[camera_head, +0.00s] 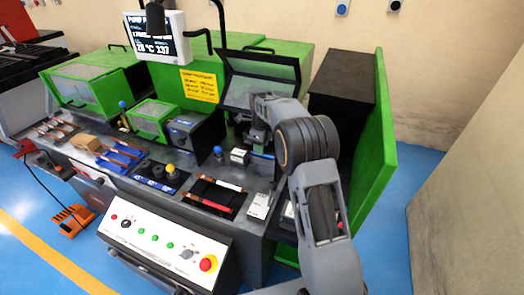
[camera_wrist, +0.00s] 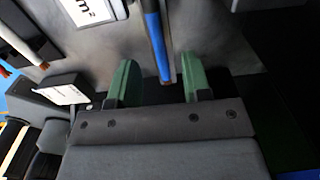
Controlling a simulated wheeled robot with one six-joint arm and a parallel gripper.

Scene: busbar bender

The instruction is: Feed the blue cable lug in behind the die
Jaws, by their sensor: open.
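The blue cable lug (camera_wrist: 155,40) shows in the wrist view as a thin blue rod, running from the top edge down between my fingers. In the head view it is a short blue piece (camera_head: 262,155) beside my arm. My gripper (camera_wrist: 158,72) is open, with one green finger on each side of the rod and a gap on both sides. The head view shows my arm reaching over the right part of the bench, hiding much of what lies there. I cannot make out the die; the machine with the raised clear cover (camera_head: 262,82) stands behind my arm.
A small block with a white label (camera_head: 239,156) stands left of the blue piece. A control panel (camera_head: 163,240) with a red button is in front. A green panel (camera_head: 378,150) bounds the right side.

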